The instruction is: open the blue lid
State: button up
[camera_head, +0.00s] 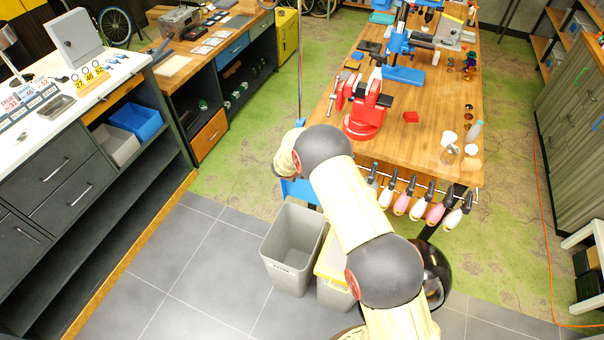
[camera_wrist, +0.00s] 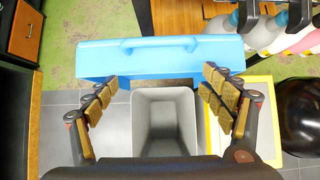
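The blue lid (camera_wrist: 160,58) spans the upper middle of the wrist view, with a raised handle strip along its far edge. It is at the far side of a grey bin (camera_wrist: 163,125), whose mouth is uncovered. In the head view, a small part of the blue lid (camera_head: 299,190) shows behind the bin (camera_head: 293,250); my arm hides the rest. My gripper (camera_wrist: 161,78) is open, its padded fingers apart on either side, over the bin mouth near the lid's near edge. Nothing is between the fingers. I cannot tell whether the fingertips touch the lid.
A second bin with a yellow rim or lid (camera_head: 333,262) stands close on the right. A wooden workbench (camera_head: 437,115) with hanging brushes (camera_head: 402,203) is just beyond. A black round object (camera_head: 434,275) is right of the bins. Grey floor (camera_head: 190,260) is clear on the left.

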jog(key=shift+o, duration=0.9)
jog(key=shift+s+f, duration=0.1)
jog(key=shift+f, duration=0.05)
jog(key=v, duration=1.2)
